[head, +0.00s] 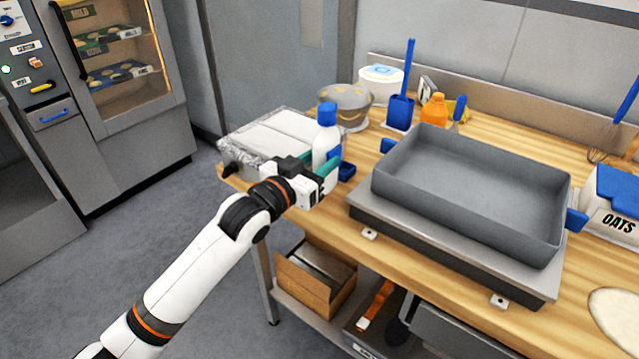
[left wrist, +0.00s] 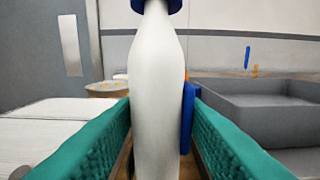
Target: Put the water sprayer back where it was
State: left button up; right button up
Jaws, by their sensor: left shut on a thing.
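The water sprayer is a white bottle (head: 326,142) with a blue top, upright at the left part of the wooden bench. My left gripper (head: 328,168) is shut on it, with the teal finger pads on both sides of the bottle. In the left wrist view the white bottle (left wrist: 157,90) stands between the two pads, and its blue top is cut off by the upper edge. The gripper hides the bottle's foot, so I cannot tell whether it touches the bench. My right gripper is not in view.
A foil-edged tray with white slabs (head: 270,135) lies left of the bottle. A large grey pan (head: 470,190) on a scale stands right. A bowl (head: 346,104), a blue brush holder (head: 400,112) and an orange bottle (head: 433,110) stand behind. An oats box (head: 612,205) is far right.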

pick_arm(q)
jog(key=shift+f, duration=2.05)
jog(key=shift+d, duration=0.1)
jog(key=shift+f, duration=0.15)
jog(key=o, duration=0.7)
jog(key=shift+f, duration=0.1)
jog(key=shift+c, duration=0.2)
jog(key=shift+o, duration=0.3)
jog(key=v, duration=1.2)
jog(key=shift+b, duration=0.4)
